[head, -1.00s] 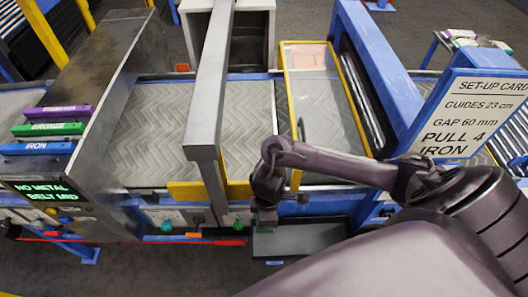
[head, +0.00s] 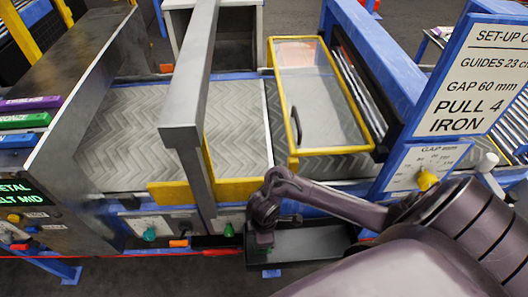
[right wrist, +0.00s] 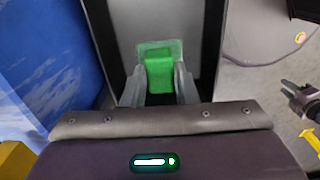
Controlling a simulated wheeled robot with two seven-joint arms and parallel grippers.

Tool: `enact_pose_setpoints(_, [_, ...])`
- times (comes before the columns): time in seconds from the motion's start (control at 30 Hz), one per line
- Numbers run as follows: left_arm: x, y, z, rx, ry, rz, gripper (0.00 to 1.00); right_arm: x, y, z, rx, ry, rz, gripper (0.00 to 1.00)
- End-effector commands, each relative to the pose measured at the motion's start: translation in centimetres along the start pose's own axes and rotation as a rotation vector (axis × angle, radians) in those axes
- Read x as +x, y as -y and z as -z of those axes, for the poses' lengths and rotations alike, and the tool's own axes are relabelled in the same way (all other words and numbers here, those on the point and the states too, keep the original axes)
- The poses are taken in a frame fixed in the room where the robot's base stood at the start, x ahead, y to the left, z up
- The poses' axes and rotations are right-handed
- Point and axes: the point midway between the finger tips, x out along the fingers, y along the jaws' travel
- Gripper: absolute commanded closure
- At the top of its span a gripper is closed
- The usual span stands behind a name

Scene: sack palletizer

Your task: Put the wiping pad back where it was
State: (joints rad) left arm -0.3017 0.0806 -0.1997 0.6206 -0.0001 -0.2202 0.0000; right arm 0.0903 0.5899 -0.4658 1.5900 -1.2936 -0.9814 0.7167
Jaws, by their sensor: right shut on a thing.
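The wiping pad (right wrist: 159,70) is a small green block, seen in the right wrist view between my right gripper's pale fingers (right wrist: 158,88). My right gripper is shut on it. In the head view my right gripper (head: 263,238) points down at the left end of a shallow dark grey tray (head: 312,243) on the machine's front.
A yellow-framed clear guard (head: 318,95) with a black handle stands over the belt (head: 180,125). A grey beam (head: 190,90) crosses the belt. Green knobs (head: 149,235) line the front panel. A set-up card (head: 480,80) and a gap dial (head: 425,165) are at the right.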

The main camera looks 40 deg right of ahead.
Motion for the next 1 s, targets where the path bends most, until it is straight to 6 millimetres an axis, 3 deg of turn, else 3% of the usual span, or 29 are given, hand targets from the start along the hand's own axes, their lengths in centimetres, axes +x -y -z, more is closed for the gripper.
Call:
enact_pose_setpoints(0.03, [0.7,0.0,0.1,0.0,-0.002,0.0,0.67,1.3,0.1,-0.1,0.001,0.003,0.003,1.0])
enact_pose_setpoints(0.2, [1.5,0.0,0.1,0.0,-0.004,0.0,0.67,3.4,0.1,-0.1,0.0,0.001,0.003,1.0])
enact_pose_setpoints(0.47, [1.4,0.0,0.2,0.0,-0.005,0.001,0.67,3.5,0.1,0.0,0.0,0.0,0.002,1.0])
enact_pose_setpoints(0.5, [1.4,0.0,0.2,0.0,-0.004,0.001,0.67,3.5,0.1,0.0,0.0,0.001,0.002,0.68])
enact_pose_setpoints(0.63, [1.4,0.0,0.2,0.0,-0.004,0.0,0.67,3.5,0.1,0.0,0.0,0.001,0.002,0.52])
enact_pose_setpoints(1.0, [1.1,0.0,0.1,0.0,-0.001,0.0,0.67,2.7,0.0,0.0,0.0,0.0,0.001,0.52])
